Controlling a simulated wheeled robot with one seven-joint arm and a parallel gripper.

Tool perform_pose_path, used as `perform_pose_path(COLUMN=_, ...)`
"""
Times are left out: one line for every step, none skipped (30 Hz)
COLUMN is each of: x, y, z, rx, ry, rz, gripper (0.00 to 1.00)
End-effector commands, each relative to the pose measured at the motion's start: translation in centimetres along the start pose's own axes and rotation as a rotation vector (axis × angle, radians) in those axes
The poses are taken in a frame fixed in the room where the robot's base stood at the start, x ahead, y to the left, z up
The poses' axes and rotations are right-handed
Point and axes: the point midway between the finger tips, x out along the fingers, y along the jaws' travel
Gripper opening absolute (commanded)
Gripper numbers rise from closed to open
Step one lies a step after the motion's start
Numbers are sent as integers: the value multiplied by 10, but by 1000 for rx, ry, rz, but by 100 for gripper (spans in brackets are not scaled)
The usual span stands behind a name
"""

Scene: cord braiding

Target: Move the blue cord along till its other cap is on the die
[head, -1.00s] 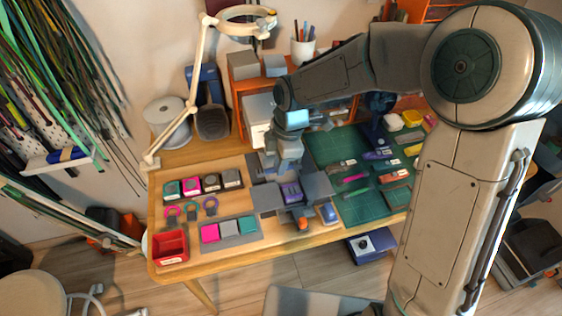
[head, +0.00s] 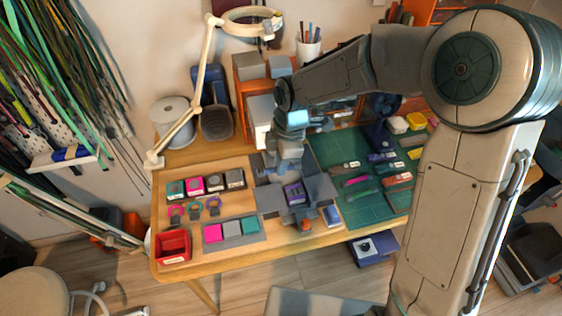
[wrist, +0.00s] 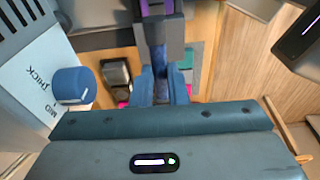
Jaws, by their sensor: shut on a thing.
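My gripper (head: 290,168) is over the middle of the table, its jaws pointing down at a grey fixture (head: 270,203) with a purple part (head: 294,193). In the wrist view the jaws (wrist: 160,92) are closed together on something blue, which I take to be the blue cord; the fingers hide most of it. Its caps and the die cannot be told apart clearly. The purple part also shows at the top of the wrist view (wrist: 158,8), beyond a grey block.
A red bin (head: 173,246) and a tray with pink, grey and teal blocks (head: 262,238) are at the left. A green mat (head: 362,208) with small tools lies at the right.

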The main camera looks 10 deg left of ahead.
Motion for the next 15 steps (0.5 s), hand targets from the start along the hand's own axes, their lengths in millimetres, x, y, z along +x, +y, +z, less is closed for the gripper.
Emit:
perform_pose_path(x=0, y=0, z=0, rx=0, ry=0, rz=0, gripper=0)
perform_pose_path(x=-1, y=0, z=0, rx=0, ry=0, rz=-1, gripper=0)
perform_pose_path(x=-1, y=0, z=0, rx=0, ry=0, rz=-1, gripper=0)
perform_pose_path(x=-1, y=0, z=0, rx=0, ry=0, rz=-1, gripper=0)
perform_pose_path(x=0, y=0, z=0, rx=0, ry=0, rz=-1, gripper=0)
perform_pose_path(x=0, y=0, z=0, rx=0, ry=0, rz=-1, gripper=0)
perform_pose_path(x=0, y=0, z=0, rx=0, ry=0, rz=0, gripper=0)
perform_pose_path(x=0, y=0, z=0, rx=0, ry=0, rz=0, gripper=0)
perform_pose_path(x=0, y=0, z=0, rx=0, ry=0, rz=0, gripper=0)
perform_pose_path(x=0, y=0, z=0, rx=0, ry=0, rz=0, gripper=0)
perform_pose_path(x=0, y=0, z=0, rx=0, ry=0, rz=0, gripper=0)
perform_pose_path(x=0, y=0, z=0, rx=0, ry=0, rz=0, gripper=0)
perform_pose_path(x=0, y=0, z=0, rx=0, ry=0, rz=0, gripper=0)
perform_pose_path(x=0, y=0, z=0, rx=0, ry=0, rz=0, gripper=0)
perform_pose_path(x=0, y=0, z=0, rx=0, ry=0, rz=0, gripper=16)
